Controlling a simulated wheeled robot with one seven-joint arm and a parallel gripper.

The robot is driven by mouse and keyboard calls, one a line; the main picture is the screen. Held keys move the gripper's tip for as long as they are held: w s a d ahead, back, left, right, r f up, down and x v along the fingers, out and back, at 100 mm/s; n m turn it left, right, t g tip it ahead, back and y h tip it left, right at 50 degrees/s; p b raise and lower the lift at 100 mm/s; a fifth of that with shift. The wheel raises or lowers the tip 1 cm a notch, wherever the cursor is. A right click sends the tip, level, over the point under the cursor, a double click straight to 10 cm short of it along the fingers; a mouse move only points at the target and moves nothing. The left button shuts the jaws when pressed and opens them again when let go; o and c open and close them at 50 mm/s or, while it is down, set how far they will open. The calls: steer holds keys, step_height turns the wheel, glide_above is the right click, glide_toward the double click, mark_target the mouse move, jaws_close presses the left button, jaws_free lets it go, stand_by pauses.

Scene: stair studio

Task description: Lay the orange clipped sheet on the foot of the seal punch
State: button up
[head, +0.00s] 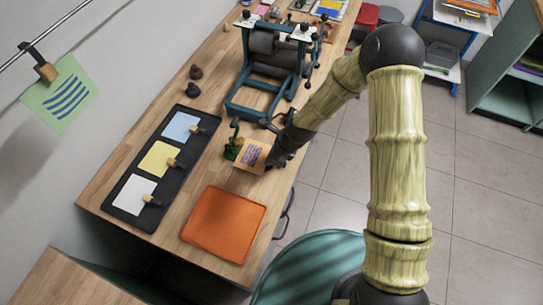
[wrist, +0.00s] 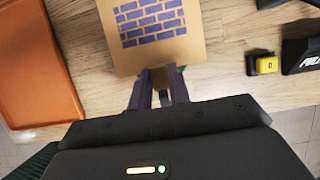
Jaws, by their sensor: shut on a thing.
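The orange clipped sheet (head: 251,155), a pale orange card printed with purple bricks, is held at its edge by my gripper (head: 270,160). A small dark green device (head: 233,146), apparently the seal punch, stands just left of the sheet in the head view. Its foot is mostly hidden by the sheet. I cannot tell whether the sheet touches the foot or hangs above it.
An orange tray (head: 223,224) lies on the bench (head: 181,222) in front. A black rack (head: 130,201) with blue, yellow and white clipped sheets is at left. A roller press (head: 270,72) stands behind. A yellow block (wrist: 264,65) is right of the sheet in the wrist view.

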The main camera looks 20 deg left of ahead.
steer(key=shift+f, duration=0.15)
stand_by(0.5)
steer(key=o, duration=0.8)
steer(key=shift+r+p, duration=3.1)
steer(key=shift+r, duration=0.95)
